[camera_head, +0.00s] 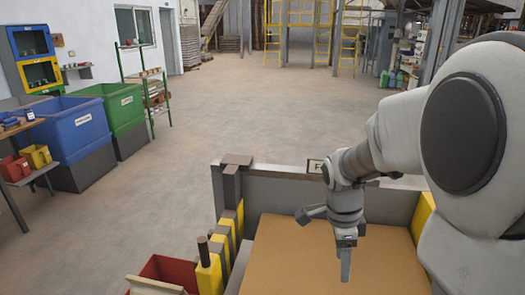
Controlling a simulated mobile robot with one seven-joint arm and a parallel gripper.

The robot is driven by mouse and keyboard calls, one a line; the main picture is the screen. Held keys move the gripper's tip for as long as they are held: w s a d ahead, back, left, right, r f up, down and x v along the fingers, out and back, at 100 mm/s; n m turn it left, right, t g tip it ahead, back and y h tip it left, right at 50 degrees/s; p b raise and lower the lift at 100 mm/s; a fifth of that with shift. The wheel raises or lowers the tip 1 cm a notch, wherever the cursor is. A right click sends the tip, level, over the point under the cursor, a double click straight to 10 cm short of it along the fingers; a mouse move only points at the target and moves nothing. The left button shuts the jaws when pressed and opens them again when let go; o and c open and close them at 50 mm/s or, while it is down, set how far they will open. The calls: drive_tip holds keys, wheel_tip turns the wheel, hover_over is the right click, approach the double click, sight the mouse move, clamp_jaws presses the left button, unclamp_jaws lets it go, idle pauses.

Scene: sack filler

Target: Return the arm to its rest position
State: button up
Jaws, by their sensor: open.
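My arm enters from the right edge and reaches left and down. My gripper (326,246) hangs over the tan work surface (290,258) at the front, with its dark finger parts spread and nothing seen between them. It is open. Whether the tip touches the surface cannot be told. My large grey arm links hide the right side of the view.
A grey wall (300,190) edges the surface at the back, with yellow and dark posts (232,225) on its left. A red bin (165,272) stands front left. Blue (75,130) and green (118,108) bins stand further left. The floor (220,110) between is clear.

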drive_tip(key=s+a+r+n+t+p, duration=0.3)
drive_tip(key=s+r+n, duration=0.3)
drive_tip(key=r+n, duration=0.4)
drive_tip(key=s+a+r+n+t+y+p, duration=0.1)
drive_tip(key=s+a+r+n+t+p, duration=0.1)
drive_tip(key=s+a+r+n+p, duration=0.2)
drive_tip(key=s+r+n, duration=0.3)
drive_tip(key=r+n, duration=0.3)
drive_tip(key=shift+s+a+t+y+p, duration=0.15)
drive_tip(key=shift+a+t+y+p, duration=0.15)
drive_tip(key=shift+a+t+p, duration=0.1)
drive_tip(key=shift+c, duration=1.1)
drive_tip(key=shift+d, duration=0.1)
drive_tip(key=shift+d, duration=0.1)
